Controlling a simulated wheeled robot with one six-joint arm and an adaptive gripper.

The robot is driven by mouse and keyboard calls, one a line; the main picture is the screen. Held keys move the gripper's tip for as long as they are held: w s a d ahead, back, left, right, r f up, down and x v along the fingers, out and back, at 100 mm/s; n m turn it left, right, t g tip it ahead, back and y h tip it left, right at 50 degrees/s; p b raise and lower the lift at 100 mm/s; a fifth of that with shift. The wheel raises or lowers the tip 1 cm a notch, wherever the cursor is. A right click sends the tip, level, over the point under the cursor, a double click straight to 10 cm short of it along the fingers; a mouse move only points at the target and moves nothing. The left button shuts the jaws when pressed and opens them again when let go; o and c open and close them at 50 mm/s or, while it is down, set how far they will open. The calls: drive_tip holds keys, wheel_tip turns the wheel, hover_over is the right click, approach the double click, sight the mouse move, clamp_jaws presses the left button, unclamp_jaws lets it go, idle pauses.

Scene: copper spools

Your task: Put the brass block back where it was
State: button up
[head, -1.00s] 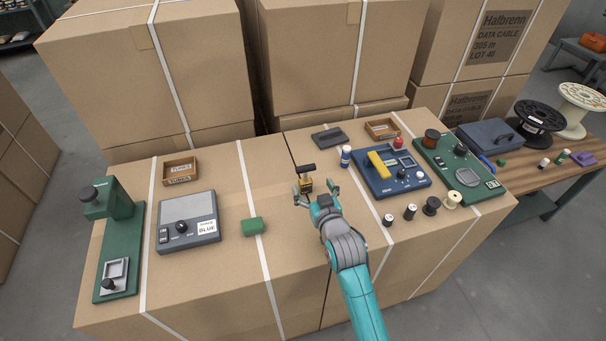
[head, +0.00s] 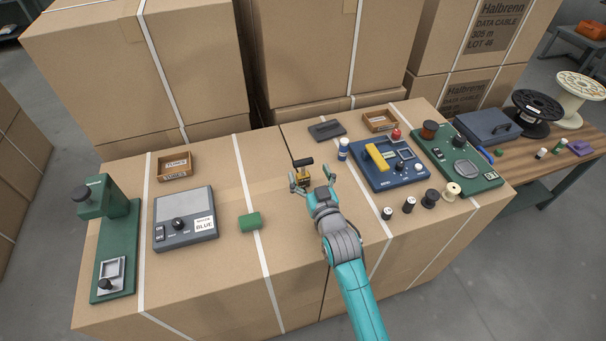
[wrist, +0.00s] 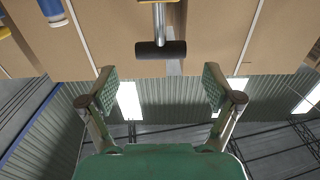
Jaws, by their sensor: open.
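A small brass block (head: 302,178) stands on the cardboard top near the middle. A black crossbar handle (head: 303,162) shows just above it. In the wrist view this handle (wrist: 160,49) sits on a silver stem (wrist: 159,22), and only a thin brass-coloured edge shows at the picture's top. My gripper (head: 312,180) is open, with its fingers spread close to the block on the near side. In the wrist view my gripper (wrist: 160,76) has nothing between its pads, and the handle lies beyond the fingertips. Whether a finger touches the block I cannot tell.
A green block (head: 250,220) and a grey BLUE-labelled device (head: 186,219) lie left. A blue-white bottle (head: 343,149) and a blue panel (head: 397,181) stand close on the right. A dark flat pad (head: 326,130) lies behind. Cardboard in front of the green block is clear.

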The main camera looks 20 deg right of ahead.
sight(304, 162)
drive_tip(key=shift+w, duration=2.6)
drive_tip(key=shift+r, duration=0.1)
clamp_jaws()
